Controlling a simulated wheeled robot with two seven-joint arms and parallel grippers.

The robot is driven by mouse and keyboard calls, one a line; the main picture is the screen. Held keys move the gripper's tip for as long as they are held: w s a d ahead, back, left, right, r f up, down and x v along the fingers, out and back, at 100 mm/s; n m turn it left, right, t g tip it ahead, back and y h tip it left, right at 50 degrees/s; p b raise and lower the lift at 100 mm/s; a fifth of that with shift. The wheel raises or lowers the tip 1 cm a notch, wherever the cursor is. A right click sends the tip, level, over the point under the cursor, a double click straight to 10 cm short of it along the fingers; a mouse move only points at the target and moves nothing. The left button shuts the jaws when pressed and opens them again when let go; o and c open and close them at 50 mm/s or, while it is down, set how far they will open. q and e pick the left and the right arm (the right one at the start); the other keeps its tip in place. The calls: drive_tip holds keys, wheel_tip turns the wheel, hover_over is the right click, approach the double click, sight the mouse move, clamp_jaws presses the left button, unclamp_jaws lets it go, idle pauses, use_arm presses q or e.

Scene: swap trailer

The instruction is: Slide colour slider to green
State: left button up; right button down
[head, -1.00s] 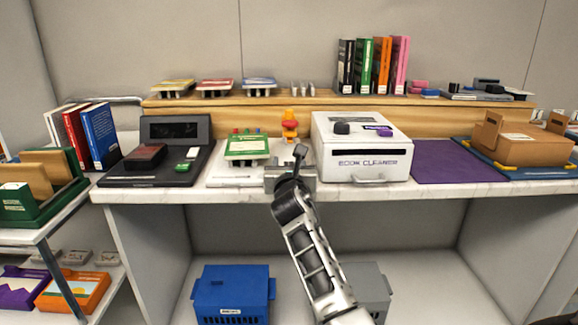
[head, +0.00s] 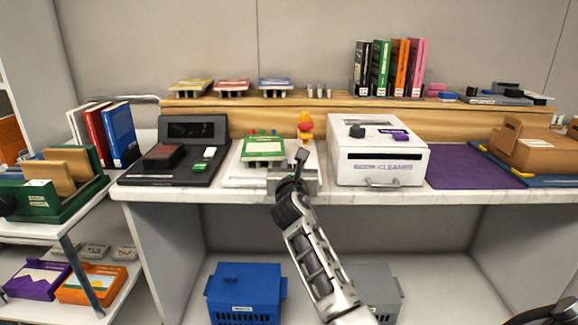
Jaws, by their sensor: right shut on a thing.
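A white base (head: 236,180) stands at the counter's front edge, with a green-topped board (head: 263,149) on it and small red, green and blue pegs behind the board. My right gripper (head: 298,167) is at the right front of this base, shut on a small part there. That part, taken to be the colour slider, is hidden by the gripper, so its exact position cannot be read. My left gripper is not clearly in view.
A white book cleaner (head: 380,167) stands close to the gripper's right. A black device (head: 190,131) stands left of the base. An orange and yellow figure (head: 305,127) is just behind the gripper. A wooden shelf (head: 320,104) runs along the back.

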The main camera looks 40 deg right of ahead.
drive_tip(key=c, duration=1.2)
unclamp_jaws()
drive_tip(key=shift+a, duration=0.1)
drive_tip(key=shift+s+a, duration=0.25)
drive_tip(key=shift+s, duration=0.1)
drive_tip(key=p+v, duration=0.2)
drive_tip(key=v, duration=1.3)
